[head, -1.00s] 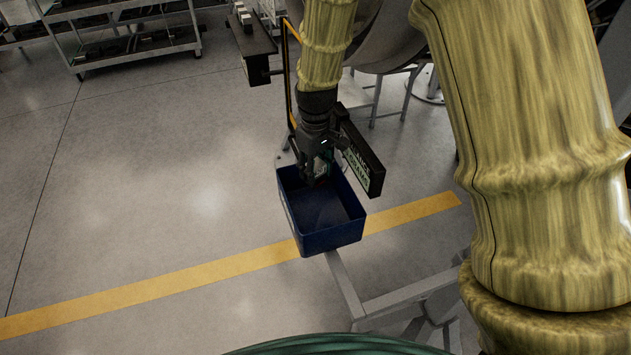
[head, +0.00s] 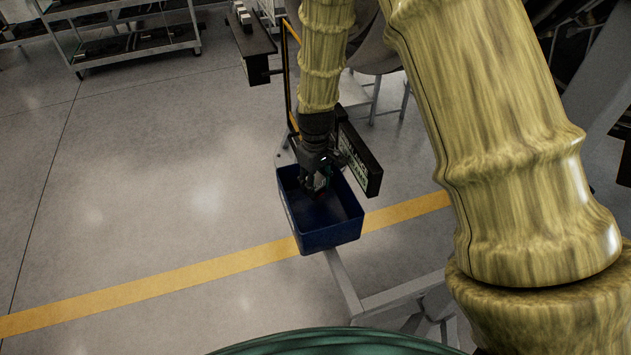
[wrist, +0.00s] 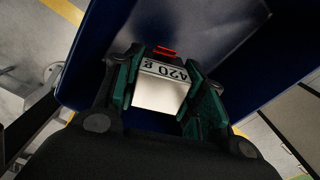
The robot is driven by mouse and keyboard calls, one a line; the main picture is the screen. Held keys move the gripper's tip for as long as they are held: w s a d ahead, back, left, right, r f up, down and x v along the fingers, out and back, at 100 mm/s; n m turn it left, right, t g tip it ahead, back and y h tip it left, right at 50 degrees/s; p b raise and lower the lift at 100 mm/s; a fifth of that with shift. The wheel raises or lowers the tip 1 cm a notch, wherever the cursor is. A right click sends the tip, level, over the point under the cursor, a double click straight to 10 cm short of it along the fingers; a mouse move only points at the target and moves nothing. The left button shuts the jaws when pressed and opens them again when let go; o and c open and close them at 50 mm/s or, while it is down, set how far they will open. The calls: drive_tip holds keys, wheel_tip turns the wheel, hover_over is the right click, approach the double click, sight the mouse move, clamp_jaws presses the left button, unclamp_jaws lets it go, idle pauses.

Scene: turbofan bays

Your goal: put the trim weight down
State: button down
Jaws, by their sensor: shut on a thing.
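The trim weight (wrist: 160,92) is a pale block with a label reading "420 g", seen upside down in the wrist view. My gripper (wrist: 163,80) is shut on it, with green-padded fingers at its two sides. In the head view my gripper (head: 318,184) reaches down into the blue bin (head: 332,238), near its back wall. The weight is mostly hidden by the fingers in the head view. I cannot tell whether it touches the bin floor.
A black sign box (head: 361,160) with pale lettering stands right behind the bin. A yellow floor stripe (head: 150,290) runs past the bin. A dark shelf (head: 250,38) is at the back and a grey cart (head: 135,40) at the back left. The floor at left is clear.

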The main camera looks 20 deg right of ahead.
sight(316, 178)
drive_tip(key=shift+f, duration=0.6)
drive_tip(key=c, duration=0.9)
unclamp_jaws()
drive_tip(key=shift+o, duration=0.2)
drive_tip(key=shift+r, duration=0.55)
wheel_tip(316, 178, up, 12)
drive_tip(key=b, duration=0.4)
drive_tip(key=shift+r, duration=0.1)
